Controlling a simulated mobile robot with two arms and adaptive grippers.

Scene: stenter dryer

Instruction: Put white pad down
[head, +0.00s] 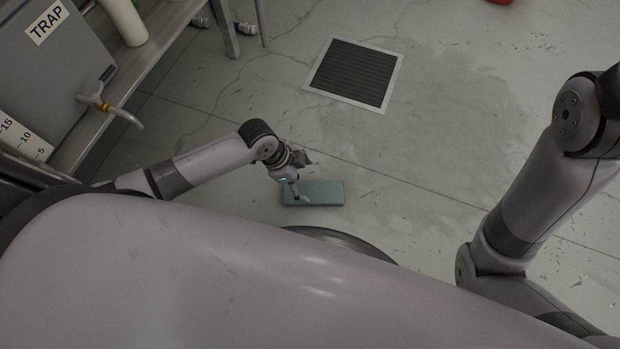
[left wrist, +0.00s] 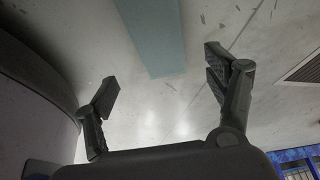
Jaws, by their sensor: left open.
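No pad that looks clearly white shows. A flat blue-green rectangular pad (head: 325,193) appears to lie on the grey floor in front of my base. It also shows at the top of the left wrist view (left wrist: 155,35), partly cut off by the frame edge. My left gripper (head: 303,180) is over the pad's left part in the head view. In the left wrist view my left gripper (left wrist: 160,85) has its fingers spread wide, with nothing between them. The pad is beyond the fingertips and apart from them. My right gripper is out of view.
A dark floor grate (head: 354,73) in a pale frame lies farther off. At the left stand a metal bench (head: 150,55), a grey tank marked TRAP (head: 50,70) with a tap (head: 97,103), and a white cylinder (head: 125,20). The floor around the pad is clear.

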